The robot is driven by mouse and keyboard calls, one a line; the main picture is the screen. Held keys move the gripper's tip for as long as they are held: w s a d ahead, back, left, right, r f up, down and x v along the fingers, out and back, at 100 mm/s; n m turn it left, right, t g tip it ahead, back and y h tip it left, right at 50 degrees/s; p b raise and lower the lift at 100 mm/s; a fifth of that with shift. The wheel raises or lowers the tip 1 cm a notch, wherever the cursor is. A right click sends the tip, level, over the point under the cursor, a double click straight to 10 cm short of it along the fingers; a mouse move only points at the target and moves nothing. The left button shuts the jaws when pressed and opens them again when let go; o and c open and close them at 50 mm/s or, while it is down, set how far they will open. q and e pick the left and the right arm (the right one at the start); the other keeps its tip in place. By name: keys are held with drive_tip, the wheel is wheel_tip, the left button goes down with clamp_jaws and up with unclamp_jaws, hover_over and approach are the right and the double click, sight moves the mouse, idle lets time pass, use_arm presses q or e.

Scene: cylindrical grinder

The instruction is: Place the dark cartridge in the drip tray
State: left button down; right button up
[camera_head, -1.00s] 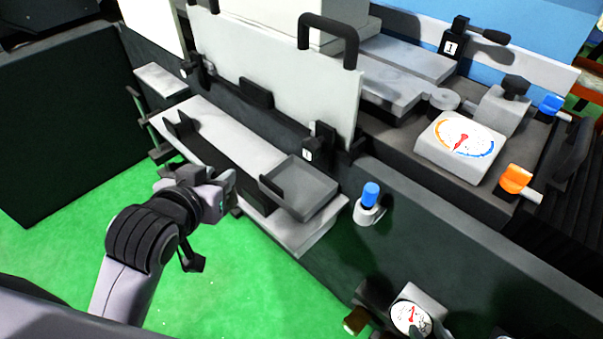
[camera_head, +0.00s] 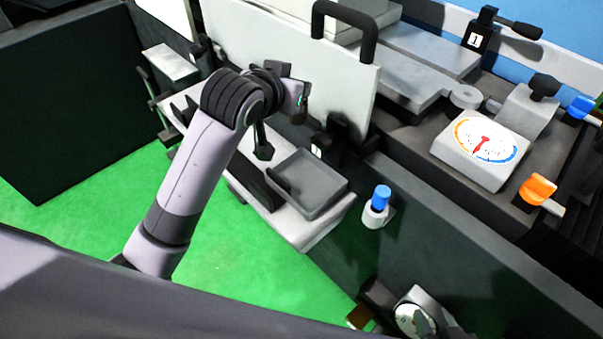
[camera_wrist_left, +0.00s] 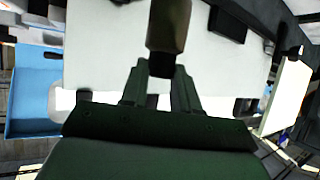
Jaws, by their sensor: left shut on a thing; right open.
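The dark cartridge (camera_wrist_left: 168,28), a brownish cylinder with a black end, is held between the fingers of my left gripper (camera_wrist_left: 161,72) in the left wrist view. In the head view, the left gripper (camera_head: 298,97) is above the ledge, in front of the pale upright panel; a small dark part below it looks like the cartridge, mostly hidden. The drip tray (camera_head: 322,195) is a shallow grey square tray on the ledge, below and right of the left gripper; it looks empty.
The pale panel (camera_head: 345,95) with a black handle (camera_head: 345,14) stands behind the ledge. A blue-capped fitting (camera_head: 377,205) rises right of the tray. A large gauge (camera_head: 485,142) and an orange knob (camera_head: 538,188) are farther right. Green floor (camera_head: 250,265) lies in front.

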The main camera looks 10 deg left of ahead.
use_arm(q)
wheel_tip(320, 180, down, 19)
drive_tip(key=shift+r+b, duration=0.1)
drive_tip(key=shift+b, duration=0.7)
drive_tip(key=shift+f, duration=0.2)
drive_tip(key=c, duration=0.8)
unclamp_jaws()
